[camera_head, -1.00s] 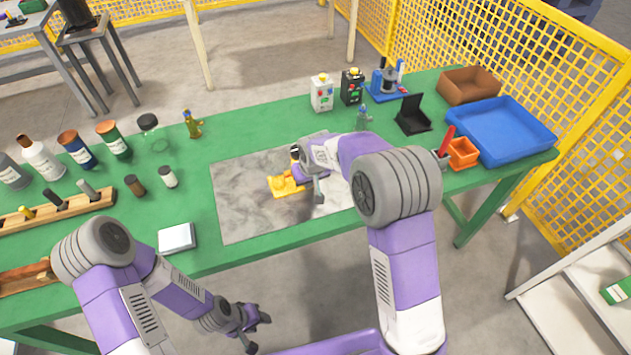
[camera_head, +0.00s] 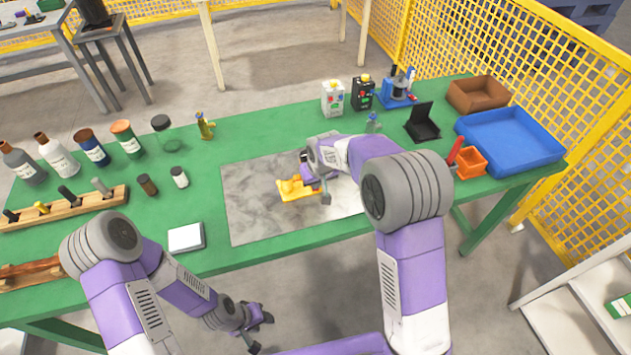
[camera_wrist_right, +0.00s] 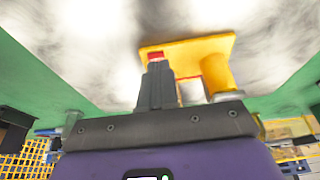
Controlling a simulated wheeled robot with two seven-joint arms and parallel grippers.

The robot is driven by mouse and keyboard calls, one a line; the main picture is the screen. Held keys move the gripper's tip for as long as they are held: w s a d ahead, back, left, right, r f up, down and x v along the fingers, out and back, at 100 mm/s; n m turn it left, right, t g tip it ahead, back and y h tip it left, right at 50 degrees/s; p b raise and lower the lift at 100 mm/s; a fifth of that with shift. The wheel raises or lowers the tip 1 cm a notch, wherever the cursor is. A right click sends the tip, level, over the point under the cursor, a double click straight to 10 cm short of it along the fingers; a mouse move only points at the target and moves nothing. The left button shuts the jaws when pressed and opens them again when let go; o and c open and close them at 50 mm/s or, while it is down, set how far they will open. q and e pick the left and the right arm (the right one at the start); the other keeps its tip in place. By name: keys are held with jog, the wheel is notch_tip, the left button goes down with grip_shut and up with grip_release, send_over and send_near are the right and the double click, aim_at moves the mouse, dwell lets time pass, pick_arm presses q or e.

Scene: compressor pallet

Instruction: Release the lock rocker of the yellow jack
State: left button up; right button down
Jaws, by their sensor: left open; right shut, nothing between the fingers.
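The yellow jack (camera_head: 299,189) lies on the grey marbled mat (camera_head: 250,210) in the middle of the green bench. In the right wrist view the jack (camera_wrist_right: 215,72) shows its yellow plate, a yellow cylinder and a small red part (camera_wrist_right: 156,57). The dark fingers of my right gripper (camera_wrist_right: 156,72) are shut, empty, with their tips at the red part; I cannot tell whether they touch it. In the head view my right gripper (camera_head: 310,180) is at the jack's right side and partly hidden by its own arm. My left gripper (camera_head: 262,328) is open, low in front of the bench.
A white box (camera_head: 186,238) lies left of the mat. Bottles and jars (camera_head: 92,148) and a wooden rack (camera_head: 70,210) stand at the left. A blue tray (camera_head: 510,140), an orange bin (camera_head: 470,163) and a black stand (camera_head: 422,125) are at the right.

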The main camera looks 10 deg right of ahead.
jog(key=s+p+v, duration=0.1)
jog(key=p+v, duration=0.3)
jog(key=v, duration=0.9)
jog(key=shift+s, duration=0.2)
